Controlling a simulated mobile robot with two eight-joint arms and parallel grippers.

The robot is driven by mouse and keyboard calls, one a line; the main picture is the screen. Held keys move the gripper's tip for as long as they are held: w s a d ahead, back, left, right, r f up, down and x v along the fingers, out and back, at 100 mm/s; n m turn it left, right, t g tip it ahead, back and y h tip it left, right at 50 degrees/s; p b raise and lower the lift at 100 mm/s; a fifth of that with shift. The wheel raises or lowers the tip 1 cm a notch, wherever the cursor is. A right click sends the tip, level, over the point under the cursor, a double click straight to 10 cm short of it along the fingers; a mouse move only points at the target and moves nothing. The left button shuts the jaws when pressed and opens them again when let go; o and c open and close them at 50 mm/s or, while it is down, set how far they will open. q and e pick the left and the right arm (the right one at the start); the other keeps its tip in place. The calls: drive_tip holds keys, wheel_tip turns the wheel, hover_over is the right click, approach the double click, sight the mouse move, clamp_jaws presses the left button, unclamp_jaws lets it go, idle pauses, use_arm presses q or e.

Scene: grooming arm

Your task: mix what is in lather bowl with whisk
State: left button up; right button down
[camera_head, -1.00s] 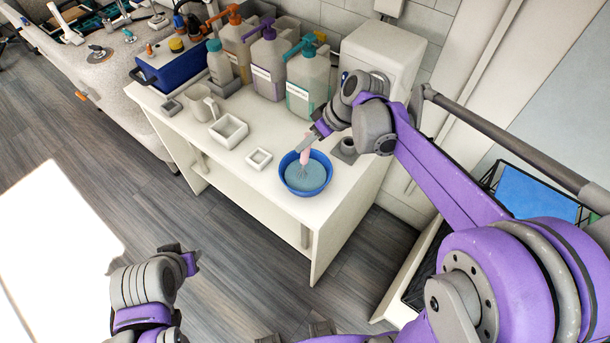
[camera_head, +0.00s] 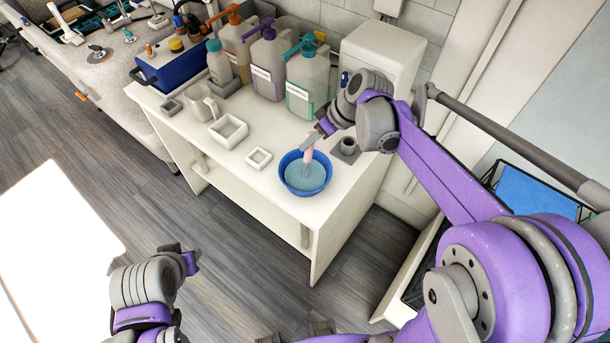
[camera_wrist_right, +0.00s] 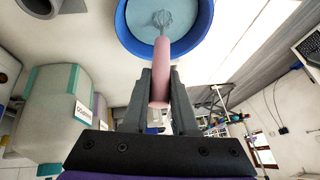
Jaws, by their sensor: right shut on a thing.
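The blue lather bowl (camera_head: 288,186) stands on the white counter near its front right corner, with pale blue-grey liquid in it. It also shows at the top of the right wrist view (camera_wrist_right: 125,35). My right gripper (camera_head: 316,141) is shut on the pink handle of the whisk (camera_head: 309,156), above the bowl. In the right wrist view the whisk (camera_wrist_right: 161,75) lies between the two fingers and its wire head is in the liquid. My left arm shows at the lower left of the head view; its fingertips cannot be made out.
Pump bottles (camera_head: 268,62) stand along the back of the white counter (camera_head: 262,190). A small square dish (camera_head: 258,159), a larger square dish (camera_head: 229,131) and a white jug (camera_head: 200,107) are left of the bowl. A grey holder (camera_head: 346,150) is close on its right.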

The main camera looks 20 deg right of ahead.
idle(0.4)
